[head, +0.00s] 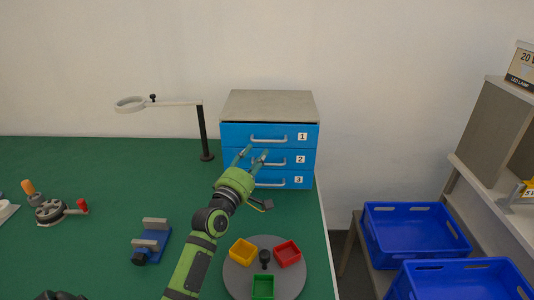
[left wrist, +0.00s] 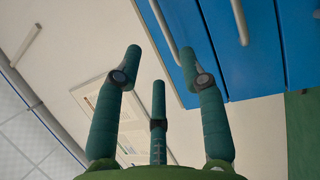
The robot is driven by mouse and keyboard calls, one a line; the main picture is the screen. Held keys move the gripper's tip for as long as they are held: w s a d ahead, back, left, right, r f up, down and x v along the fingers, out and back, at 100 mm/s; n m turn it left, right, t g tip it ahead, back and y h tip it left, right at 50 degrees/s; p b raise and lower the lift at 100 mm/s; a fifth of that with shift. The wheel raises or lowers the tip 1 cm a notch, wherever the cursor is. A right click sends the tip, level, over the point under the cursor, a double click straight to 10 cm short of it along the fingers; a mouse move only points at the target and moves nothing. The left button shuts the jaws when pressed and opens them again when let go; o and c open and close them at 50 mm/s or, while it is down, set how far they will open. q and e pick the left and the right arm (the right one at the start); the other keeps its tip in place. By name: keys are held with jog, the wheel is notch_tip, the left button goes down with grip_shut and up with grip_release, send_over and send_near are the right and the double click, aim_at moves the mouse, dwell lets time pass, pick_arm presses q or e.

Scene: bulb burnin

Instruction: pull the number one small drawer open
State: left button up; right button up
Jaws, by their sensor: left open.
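The drawer cabinet (head: 270,104) has a grey top and three blue drawers. The number one small drawer (head: 236,131) is the top one, with a pale bar handle (head: 268,138). It looks shut or nearly so. My left gripper (head: 255,152) is open and empty in front of the cabinet, its fingertips just below the top handle in the picture. In the left wrist view its three teal fingers (left wrist: 158,68) are spread, with blue drawer fronts (left wrist: 268,50) and bar handles (left wrist: 241,22) beyond. I cannot tell whether any finger touches a handle.
On the green table (head: 90,175) are a magnifier lamp (head: 204,130), a round tray (head: 235,280) with coloured bins, a blue vise (head: 150,245) and a crank device (head: 50,211). Blue crates (head: 415,232) stand at right beside a shelf (head: 493,190).

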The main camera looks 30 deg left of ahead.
aim_at(268, 141)
pick_arm(q)
jog(key=x, duration=0.5)
jog(key=p+x, duration=0.1)
jog(key=x, duration=0.1)
jog(key=shift+w+f, duration=0.25)
jog(key=shift+f, duration=0.05)
jog(key=shift+c, duration=0.4)
grip_shut()
pick_arm(e)
jog(key=shift+w+d+r, duration=0.15)
jog(key=shift+w+r, duration=0.1)
jog(key=shift+w, duration=0.2)
